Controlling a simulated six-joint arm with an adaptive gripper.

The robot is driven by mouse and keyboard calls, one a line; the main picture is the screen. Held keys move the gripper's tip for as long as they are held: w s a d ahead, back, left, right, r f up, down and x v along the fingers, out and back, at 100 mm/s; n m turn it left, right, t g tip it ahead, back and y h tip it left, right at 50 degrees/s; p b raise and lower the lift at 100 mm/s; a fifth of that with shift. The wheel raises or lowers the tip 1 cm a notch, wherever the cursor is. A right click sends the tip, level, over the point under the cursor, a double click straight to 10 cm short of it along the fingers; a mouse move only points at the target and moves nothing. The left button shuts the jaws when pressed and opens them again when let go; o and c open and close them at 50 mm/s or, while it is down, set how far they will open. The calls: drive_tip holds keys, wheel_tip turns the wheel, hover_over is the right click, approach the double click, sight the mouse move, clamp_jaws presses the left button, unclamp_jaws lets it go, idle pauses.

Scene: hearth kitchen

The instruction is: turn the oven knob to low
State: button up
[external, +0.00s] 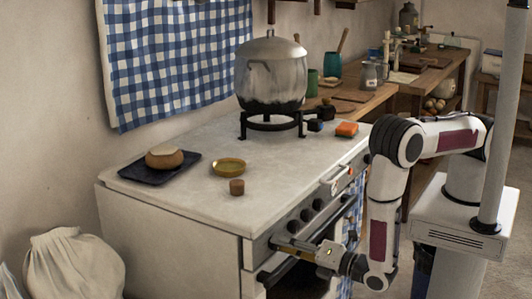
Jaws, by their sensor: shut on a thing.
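The white stove's front panel carries a row of dark knobs; two show clearly, an upper one (306,214) and one nearer to my gripper (294,226). My gripper (280,243) is at the near end of this row, against the panel. It is shut on an oven knob, which its fingers hide, so I cannot tell the knob's setting. The oven door (315,262) below is dark and partly hidden by my gripper and arm.
A checked cloth hangs by the oven handle.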

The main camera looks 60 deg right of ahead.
drive_tip(key=o, duration=1.1)
drive_tip(key=shift+s, duration=0.2)
drive_tip(key=s, duration=1.1)
drive_tip(key=shift+s, duration=0.3)
idle(0.4)
